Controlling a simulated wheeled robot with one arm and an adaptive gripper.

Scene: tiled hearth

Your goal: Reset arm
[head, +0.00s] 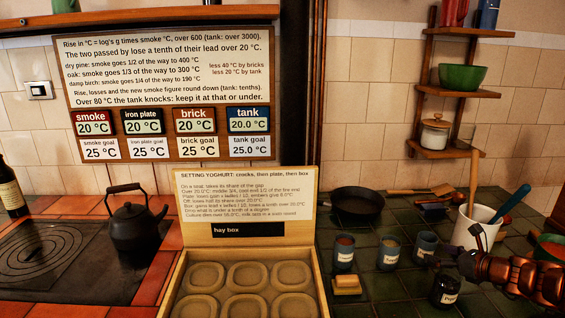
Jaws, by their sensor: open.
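My arm reaches in from the right edge, copper-coloured, low over the dark green tiled counter (385,285). My gripper (440,258) is at its left end, dark and small in the picture, with its jaws open. I see nothing held between them. It shows just right of a blue-grey cup (426,243) and above a dark jar (446,292) with a label that seems to read pepper. Whether it touches either cannot be told. The arm's right part is cut off by the picture's edge.
An open hay box (172,290) with several round hollows stands at front centre. A black kettle (134,228) is at left. Cups, a yellow block (346,285), a pan (358,202) and a white utensil crock (474,228) crowd the right counter. Shelves (460,92) hang above.

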